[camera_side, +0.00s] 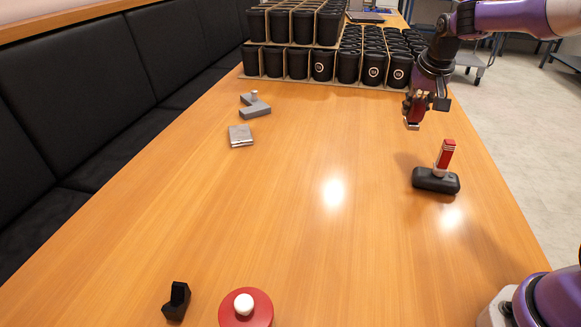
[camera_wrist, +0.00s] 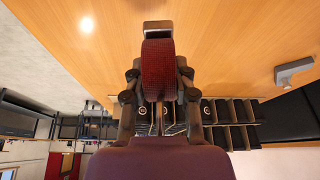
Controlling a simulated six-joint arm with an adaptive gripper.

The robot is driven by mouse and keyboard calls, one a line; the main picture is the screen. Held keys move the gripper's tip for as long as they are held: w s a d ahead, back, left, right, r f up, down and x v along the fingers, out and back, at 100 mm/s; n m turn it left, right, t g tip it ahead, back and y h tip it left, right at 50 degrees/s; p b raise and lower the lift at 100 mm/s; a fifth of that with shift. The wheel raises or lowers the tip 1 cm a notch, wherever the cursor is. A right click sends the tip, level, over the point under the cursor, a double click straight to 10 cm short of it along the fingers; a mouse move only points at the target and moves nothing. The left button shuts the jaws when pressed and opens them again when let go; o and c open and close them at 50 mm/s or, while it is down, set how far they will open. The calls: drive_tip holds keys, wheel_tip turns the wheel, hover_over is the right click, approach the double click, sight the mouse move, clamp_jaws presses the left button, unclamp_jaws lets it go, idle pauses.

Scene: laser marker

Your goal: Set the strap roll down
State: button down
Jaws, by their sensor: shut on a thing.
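My gripper (camera_side: 416,106) is shut on the strap roll. In the wrist view the roll (camera_wrist: 158,68) is a dark red, ribbed coil between the two fingers, with a metal buckle (camera_wrist: 158,29) at its far end. In the side view the gripper holds it above the right part of the wooden table (camera_side: 300,230), apart from the surface. There the roll is mostly hidden by the fingers; the pale buckle (camera_side: 412,125) shows below them.
A red-and-white upright piece on a black base (camera_side: 435,181) stands near the gripper. Stacked black cups (camera_side: 348,67) fill the back. A grey block (camera_side: 257,108) and silver box (camera_side: 240,136) lie left. A black holder (camera_side: 177,301) and red disc (camera_side: 260,312) are in front. The middle is clear.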

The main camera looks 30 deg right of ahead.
drive_tip(key=s+a+r+n+t+y, duration=0.1)
drive_tip(key=s+a+n, duration=0.15)
drive_tip(key=a, duration=0.95)
drive_tip(key=s+a+r+n+y, duration=0.15)
drive_tip(key=a+n, duration=0.25)
drive_tip(key=a, duration=0.9)
drive_tip(key=s+a+f+n+g+y, duration=0.1)
drive_tip(key=s+a+n+y, duration=0.1)
drive_tip(key=s+a+n, duration=0.65)
drive_tip(key=s+a+f+n+y, duration=0.1)
drive_tip(key=s+a, duration=0.4)
drive_tip(key=s, duration=0.8)
drive_tip(key=w+d+f, duration=0.1)
drive_tip(key=w+f, duration=0.1)
drive_tip(key=w, duration=0.1)
drive_tip(key=w+d+f, duration=0.2)
drive_tip(key=w, duration=0.1)
drive_tip(key=w+d+f, duration=0.1)
drive_tip(key=w+f, duration=0.2)
drive_tip(key=w, duration=0.1)
drive_tip(key=shift+d, duration=0.35)
drive_tip(key=shift+f, duration=1.95)
drive_tip(key=shift+f, duration=0.15)
drive_tip(key=c, duration=0.7)
unclamp_jaws()
drive_tip(key=shift+o, duration=0.2)
